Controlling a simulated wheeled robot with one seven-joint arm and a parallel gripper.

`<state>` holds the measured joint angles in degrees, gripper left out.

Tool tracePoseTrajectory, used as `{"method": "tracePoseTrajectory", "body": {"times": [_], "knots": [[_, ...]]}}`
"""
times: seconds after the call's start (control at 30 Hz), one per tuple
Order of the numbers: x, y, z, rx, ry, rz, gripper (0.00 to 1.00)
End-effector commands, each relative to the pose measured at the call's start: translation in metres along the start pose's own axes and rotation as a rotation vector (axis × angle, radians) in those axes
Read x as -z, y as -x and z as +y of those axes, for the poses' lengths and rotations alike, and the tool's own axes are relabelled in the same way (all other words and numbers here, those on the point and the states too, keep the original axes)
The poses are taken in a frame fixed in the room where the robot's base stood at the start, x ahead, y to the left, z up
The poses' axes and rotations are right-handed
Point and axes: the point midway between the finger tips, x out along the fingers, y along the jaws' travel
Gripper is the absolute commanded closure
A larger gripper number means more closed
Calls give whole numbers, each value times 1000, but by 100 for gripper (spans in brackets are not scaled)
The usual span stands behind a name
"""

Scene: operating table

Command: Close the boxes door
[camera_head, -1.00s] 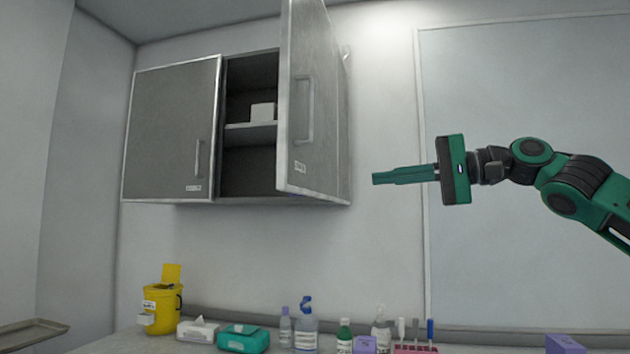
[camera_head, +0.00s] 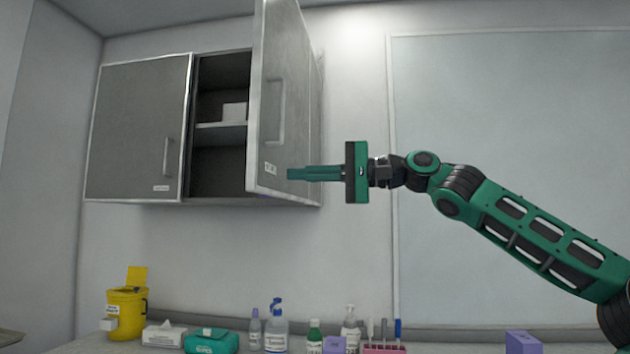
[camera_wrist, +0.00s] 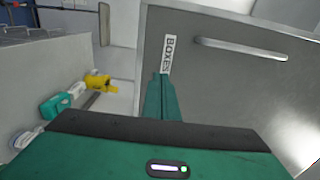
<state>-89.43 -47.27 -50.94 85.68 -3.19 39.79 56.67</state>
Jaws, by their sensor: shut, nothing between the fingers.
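A grey wall cabinet has its left door (camera_head: 138,125) shut and its right door (camera_head: 285,90) swung open toward me. The open door has a vertical handle (camera_head: 275,112) and a small label. In the wrist view the door (camera_wrist: 205,75) fills the right side, with its handle (camera_wrist: 255,49) and a label reading BOXES (camera_wrist: 168,42). My gripper (camera_head: 290,174) is shut and empty, pointing left at the lower part of the open door, beside the label. In the wrist view its fingertips (camera_wrist: 160,78) are just below the label; I cannot tell whether they touch the door.
Inside the open cabinet, a white box (camera_head: 234,111) sits on a shelf (camera_head: 220,130). The counter below holds a yellow bin (camera_head: 127,312), a teal pack (camera_head: 211,341), bottles (camera_head: 276,325) and a tube rack (camera_head: 384,348). The wall between cabinet and counter is clear.

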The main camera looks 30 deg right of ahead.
Motion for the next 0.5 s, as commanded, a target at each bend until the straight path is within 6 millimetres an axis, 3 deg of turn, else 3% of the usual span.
{"method": "tracePoseTrajectory", "body": {"times": [0.2, 0.5], "knots": [[0, -22, 0, 0, 0, 0, 100], [0, -28, 0, 1, 0, 1, 100]]}}
